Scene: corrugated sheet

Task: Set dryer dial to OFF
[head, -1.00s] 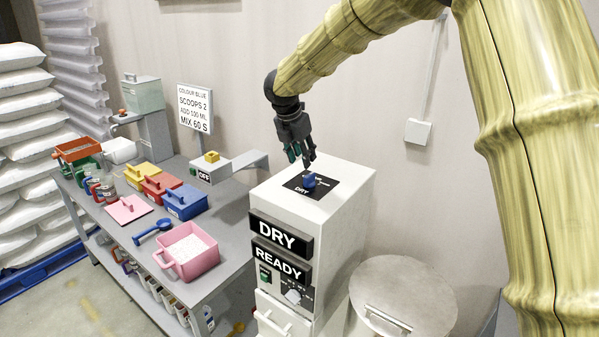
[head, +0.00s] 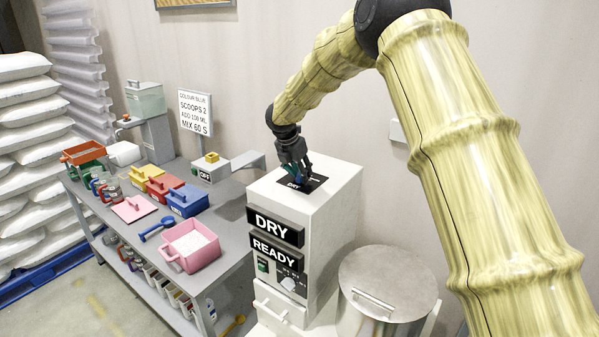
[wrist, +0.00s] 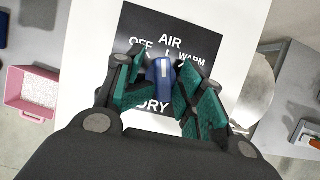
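The dryer dial (wrist: 160,84) is a blue knob on a black label plate (wrist: 130,25) on top of the white dryer (head: 325,215). In the wrist view the plate reads OFF at upper left, AIR at top, WARM at upper right and DRY at the bottom. A pale mark on the knob faces the top, towards AIR. My gripper (wrist: 160,75) is down at the dial with its teal-padded fingers on both sides of the knob. Whether the pads press on it is unclear. In the head view my gripper (head: 297,178) mostly hides the dial.
The dryer's front shows DRY and READY signs (head: 276,250) and a lower white knob (head: 288,284). A round metal lidded drum (head: 385,275) stands to the right. A grey bench (head: 225,230) with coloured boxes and a pink tub (head: 190,247) is at left.

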